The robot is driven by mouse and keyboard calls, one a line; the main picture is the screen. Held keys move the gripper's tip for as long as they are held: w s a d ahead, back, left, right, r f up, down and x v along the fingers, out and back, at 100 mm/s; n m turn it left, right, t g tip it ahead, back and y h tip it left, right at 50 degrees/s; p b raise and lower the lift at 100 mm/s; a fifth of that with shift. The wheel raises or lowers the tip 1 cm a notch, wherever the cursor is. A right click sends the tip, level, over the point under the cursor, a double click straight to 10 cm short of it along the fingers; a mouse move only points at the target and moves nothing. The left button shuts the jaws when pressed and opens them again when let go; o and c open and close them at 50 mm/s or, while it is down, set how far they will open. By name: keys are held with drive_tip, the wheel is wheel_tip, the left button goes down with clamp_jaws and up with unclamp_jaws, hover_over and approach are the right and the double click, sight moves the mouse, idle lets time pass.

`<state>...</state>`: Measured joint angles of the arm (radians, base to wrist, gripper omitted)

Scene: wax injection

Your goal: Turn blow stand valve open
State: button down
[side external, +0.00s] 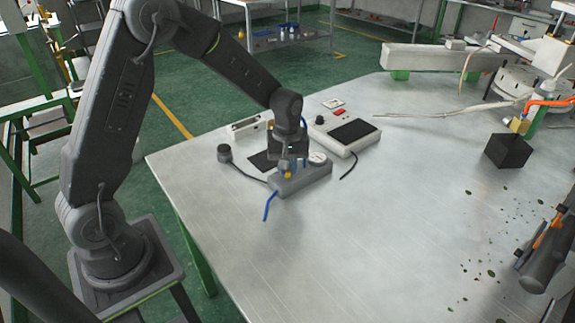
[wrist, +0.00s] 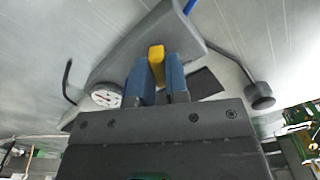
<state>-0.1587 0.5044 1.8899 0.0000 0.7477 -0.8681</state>
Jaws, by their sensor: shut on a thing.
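The blow stand (side external: 307,180) is a grey block with a round white gauge on the metal table. In the wrist view the grey stand (wrist: 147,42) shows with its gauge (wrist: 107,95) at lower left. Its yellow valve handle (wrist: 157,62) sits between the two blue fingers of my gripper (wrist: 158,80). My gripper (side external: 288,170) points down over the stand in the side view, shut on the yellow valve handle. A blue hose (side external: 268,207) hangs from the stand's near end. The fingers partly hide the handle.
A white control box (side external: 345,135) with a dark panel stands behind the stand. A black round knob-like piece (side external: 224,152) on a cable lies to the left. A black cube (side external: 507,151) is at far right. The middle and front of the table (side external: 370,240) are clear.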

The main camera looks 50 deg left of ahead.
idle(0.3)
drive_tip(key=c, duration=1.1)
unclamp_jaws()
wheel_tip(320, 180, up, 14)
drive_tip(key=shift+f, duration=0.1)
